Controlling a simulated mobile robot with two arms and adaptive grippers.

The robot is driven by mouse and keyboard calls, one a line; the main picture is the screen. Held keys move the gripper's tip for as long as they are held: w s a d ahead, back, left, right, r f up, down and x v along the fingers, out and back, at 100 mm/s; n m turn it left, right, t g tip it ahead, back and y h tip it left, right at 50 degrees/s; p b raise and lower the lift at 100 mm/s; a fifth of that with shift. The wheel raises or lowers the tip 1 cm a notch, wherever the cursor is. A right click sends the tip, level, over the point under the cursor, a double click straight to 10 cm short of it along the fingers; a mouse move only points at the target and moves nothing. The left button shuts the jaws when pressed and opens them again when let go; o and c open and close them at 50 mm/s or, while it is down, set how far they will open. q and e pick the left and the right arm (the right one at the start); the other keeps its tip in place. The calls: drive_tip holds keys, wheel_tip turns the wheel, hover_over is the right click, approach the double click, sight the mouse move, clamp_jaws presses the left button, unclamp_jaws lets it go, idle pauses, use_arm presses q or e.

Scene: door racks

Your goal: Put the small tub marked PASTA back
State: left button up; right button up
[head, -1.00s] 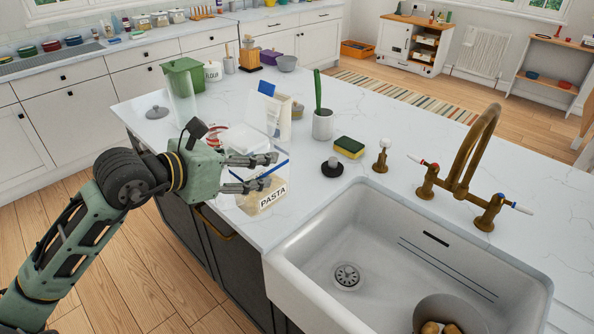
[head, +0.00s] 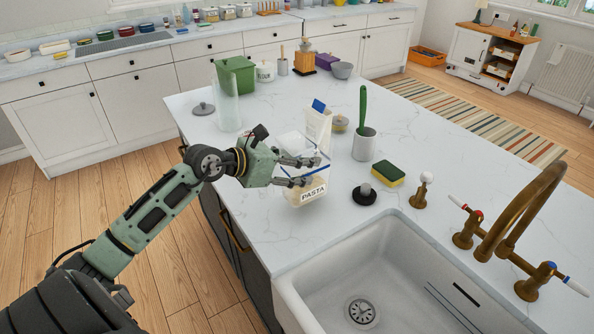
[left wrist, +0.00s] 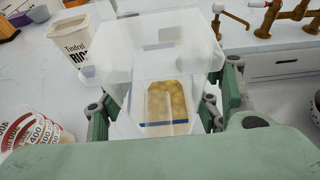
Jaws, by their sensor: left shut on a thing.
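A clear box shape (head: 292,146) shows just behind my gripper, partly hidden. My right gripper is in neither view.
Behind the tub stand a rice carton (head: 318,128), a pot with a green-handled brush (head: 363,142) and a tall clear cylinder (head: 226,100). A black stopper (head: 365,194) and a sponge (head: 387,174) lie to the right. The sink (head: 370,270) is in front. The counter's right-hand middle is clear.

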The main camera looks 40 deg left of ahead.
use_arm(q)
drive_tip(key=f, duration=0.1)
drive_tip(key=f+p, duration=0.1)
drive_tip(key=f, duration=0.2)
drive_tip(key=shift+w+a, duration=0.25)
drive_tip(key=shift+a, duration=0.1)
drive_tip(key=shift+f, duration=0.4)
drive_tip(key=o, duration=1.1)
drive_tip(key=shift+c, duration=0.2)
drive_tip(key=o, duration=0.3)
drive_tip(key=shift+o, duration=0.2)
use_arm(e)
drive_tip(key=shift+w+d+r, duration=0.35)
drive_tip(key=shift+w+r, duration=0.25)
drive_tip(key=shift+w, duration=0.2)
use_arm(q)
drive_tip(key=shift+r, duration=0.1)
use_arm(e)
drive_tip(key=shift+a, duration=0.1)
